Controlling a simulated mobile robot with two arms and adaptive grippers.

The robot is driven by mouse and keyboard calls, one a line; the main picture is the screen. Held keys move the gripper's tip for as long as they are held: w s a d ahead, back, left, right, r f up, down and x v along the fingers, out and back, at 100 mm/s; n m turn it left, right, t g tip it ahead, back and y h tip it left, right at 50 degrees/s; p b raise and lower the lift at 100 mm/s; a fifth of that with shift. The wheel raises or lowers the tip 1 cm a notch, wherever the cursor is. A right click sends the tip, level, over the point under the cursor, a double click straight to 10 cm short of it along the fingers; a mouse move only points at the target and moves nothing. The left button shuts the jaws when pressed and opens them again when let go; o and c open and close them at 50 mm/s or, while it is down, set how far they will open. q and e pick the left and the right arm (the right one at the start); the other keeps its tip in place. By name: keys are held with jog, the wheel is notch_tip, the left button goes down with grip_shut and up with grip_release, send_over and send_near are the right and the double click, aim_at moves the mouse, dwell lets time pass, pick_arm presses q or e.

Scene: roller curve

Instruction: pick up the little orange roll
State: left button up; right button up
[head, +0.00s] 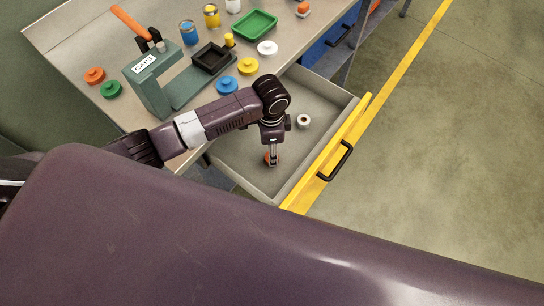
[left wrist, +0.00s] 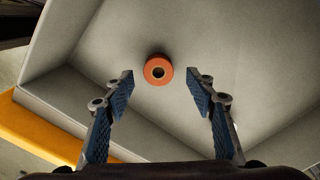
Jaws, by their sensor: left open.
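The little orange roll (left wrist: 148,71) lies in the open drawer, its round face with a dark centre hole turned to the left wrist camera. In the head view only a bit of the orange roll (head: 266,157) shows, beside my left fingers. My left gripper (head: 272,159) points down into the drawer. In the left wrist view my left gripper (left wrist: 160,92) is open, with nothing between its fingers. The roll appears beyond the fingertips, roughly centred between them and apart from both. My right gripper is not in view.
The grey drawer (head: 232,165) has a yellow front (head: 325,155) with a black handle. A white roll (head: 303,121) lies in it, farther back. The bench above holds coloured caps, cans, a green tray (head: 255,24) and a press marked CAPS (head: 150,82).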

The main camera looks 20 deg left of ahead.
pick_arm(q)
notch_tip(320, 180, down, 3)
jog(key=shift+s+d+r, duration=0.1)
jog(key=shift+s+d, duration=0.05)
jog(key=shift+f, duration=0.85)
jog(key=c, duration=0.7)
jog(key=shift+c, duration=2.4)
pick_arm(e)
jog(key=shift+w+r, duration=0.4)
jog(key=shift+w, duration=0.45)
